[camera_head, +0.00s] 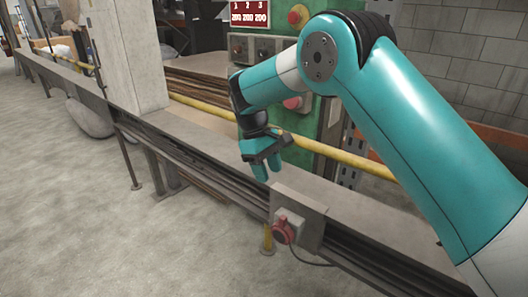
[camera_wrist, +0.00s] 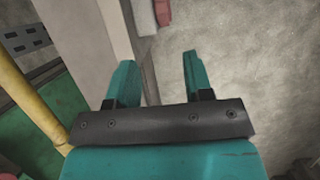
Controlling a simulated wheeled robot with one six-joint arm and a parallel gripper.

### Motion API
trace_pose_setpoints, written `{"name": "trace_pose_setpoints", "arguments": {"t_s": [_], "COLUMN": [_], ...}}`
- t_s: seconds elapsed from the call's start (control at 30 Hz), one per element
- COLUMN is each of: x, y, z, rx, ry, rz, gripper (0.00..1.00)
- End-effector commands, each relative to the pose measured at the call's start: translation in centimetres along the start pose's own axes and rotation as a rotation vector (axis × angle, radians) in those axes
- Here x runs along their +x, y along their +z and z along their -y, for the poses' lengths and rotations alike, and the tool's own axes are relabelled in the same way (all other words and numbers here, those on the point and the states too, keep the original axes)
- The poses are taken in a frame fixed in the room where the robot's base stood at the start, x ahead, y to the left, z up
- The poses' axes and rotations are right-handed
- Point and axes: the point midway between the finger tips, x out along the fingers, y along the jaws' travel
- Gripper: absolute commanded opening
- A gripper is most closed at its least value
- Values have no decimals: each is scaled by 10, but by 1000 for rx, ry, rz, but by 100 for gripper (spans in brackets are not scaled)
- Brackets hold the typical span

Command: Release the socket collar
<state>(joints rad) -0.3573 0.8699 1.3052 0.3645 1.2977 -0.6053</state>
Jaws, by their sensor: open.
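The socket is a grey box (camera_head: 292,221) with a round red collar (camera_head: 283,231) on its front. It is mounted on a metal plate (camera_head: 306,208) on the front of the long rail. My gripper (camera_head: 267,168) hangs above the ledge, up and slightly left of the socket and apart from it. In the wrist view my gripper (camera_wrist: 158,68) is open, with two teal fingers and nothing between them. A red part (camera_wrist: 161,12) beside a grey part (camera_wrist: 142,16) shows beyond the fingertips at the top edge, probably the socket; the collar's detail is cut off there.
A yellow pipe (camera_head: 318,147) runs along the back of the ledge (camera_head: 210,122). A green machine panel (camera_head: 276,85) with buttons stands behind it. A cable (camera_head: 308,260) hangs below the socket, beside a yellow piece (camera_head: 267,238). The concrete floor (camera_head: 110,230) in front is open.

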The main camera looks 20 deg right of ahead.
Motion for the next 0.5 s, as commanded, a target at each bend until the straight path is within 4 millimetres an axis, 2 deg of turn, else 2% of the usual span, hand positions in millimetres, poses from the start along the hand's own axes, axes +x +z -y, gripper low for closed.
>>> {"name": "trace_pose_setpoints", "arguments": {"t_s": [0.03,0.1,0.2,0.5], "x": [-12,-24,-34,-39], "y": [0,1,1,0], "z": [0,0,0,0], "rx": [0,0,1,1], "ry": [0,0,0,-1], "rz": [-3,0,1,1], "gripper": [47,47,47,47]}}
